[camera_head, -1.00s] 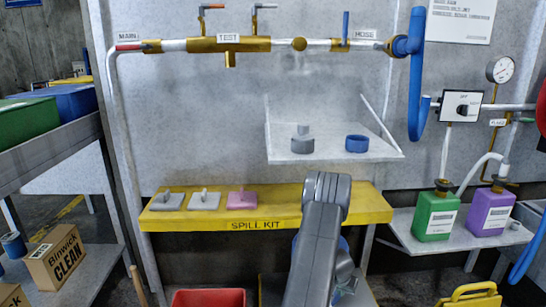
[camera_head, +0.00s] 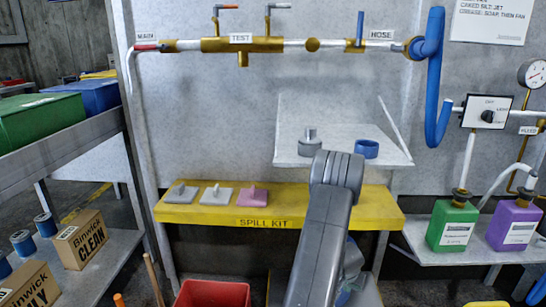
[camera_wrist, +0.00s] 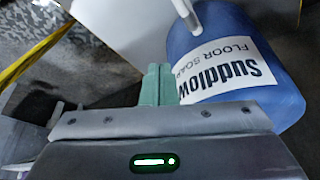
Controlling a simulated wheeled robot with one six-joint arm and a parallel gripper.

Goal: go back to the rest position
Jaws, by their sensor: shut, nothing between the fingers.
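My gripper (camera_wrist: 157,85) shows at the middle of the wrist view as a pair of green fingers closed together with nothing between them. A blue jug (camera_wrist: 285,85) labelled "Suddlow Floor Soap" stands close to the right of the fingers in that view. I cannot tell whether they touch.
A small shelf (camera_head: 345,145) with a grey part and a blue ring is on the wall above. A green jug (camera_head: 453,226) and a purple jug (camera_head: 514,225) stand at right. A red bin (camera_head: 212,295) is low at left centre. Cartons (camera_head: 80,238) sit at far left.

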